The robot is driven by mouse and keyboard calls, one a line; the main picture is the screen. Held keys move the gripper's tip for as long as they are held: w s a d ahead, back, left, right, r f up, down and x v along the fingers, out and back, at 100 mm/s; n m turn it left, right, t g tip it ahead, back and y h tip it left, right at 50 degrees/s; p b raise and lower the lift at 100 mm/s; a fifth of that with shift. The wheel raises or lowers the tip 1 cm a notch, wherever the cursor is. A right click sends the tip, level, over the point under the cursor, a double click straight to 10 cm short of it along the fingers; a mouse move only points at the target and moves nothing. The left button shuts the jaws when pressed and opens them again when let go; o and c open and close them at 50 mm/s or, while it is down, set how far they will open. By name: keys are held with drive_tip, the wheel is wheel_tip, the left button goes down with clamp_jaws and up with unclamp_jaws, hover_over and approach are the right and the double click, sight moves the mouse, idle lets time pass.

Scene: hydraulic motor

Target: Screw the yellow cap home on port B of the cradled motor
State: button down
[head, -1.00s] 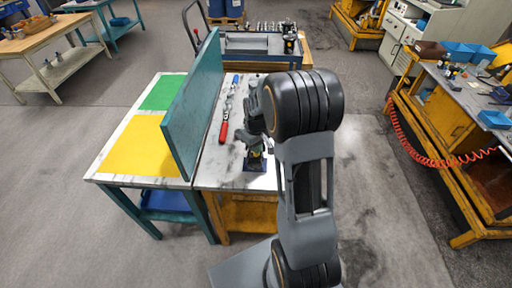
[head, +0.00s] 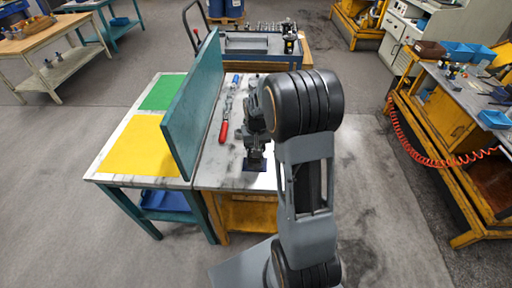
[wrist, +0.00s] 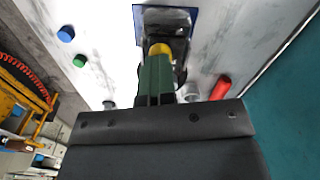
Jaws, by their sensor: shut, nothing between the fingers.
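The dark motor (wrist: 178,45) sits on a blue plate (wrist: 140,25) at the top of the wrist view. The blue plate (head: 255,168) also shows near the bench's front edge in the head view. The yellow cap (wrist: 161,49) is at the motor, just beyond my fingertips; my fingers cover part of it, and I cannot tell how deeply it sits in port B. My gripper (wrist: 157,60) is shut, its green fingers together and empty, close to the cap. In the head view my gripper (head: 255,152) hides most of the motor.
A red-handled tool (head: 224,130) lies left of the motor, beside the teal upright panel (head: 190,105). In the wrist view, blue (wrist: 66,33) and green (wrist: 80,60) caps lie on the bench to the left. A small grey part (wrist: 190,92) lies near my fingers.

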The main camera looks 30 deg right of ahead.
drive_tip(key=m, duration=0.4)
drive_tip(key=shift+m, duration=0.3)
drive_tip(key=c, duration=1.8)
unclamp_jaws()
drive_tip(key=shift+c, duration=0.2)
drive_tip(key=o, duration=0.6)
drive_tip(key=shift+f, duration=0.1)
drive_tip(key=shift+o, duration=0.2)
drive_tip(key=n, duration=0.5)
drive_tip(key=shift+n, duration=0.4)
drive_tip(key=n, duration=0.4)
drive_tip(key=shift+n, duration=0.3)
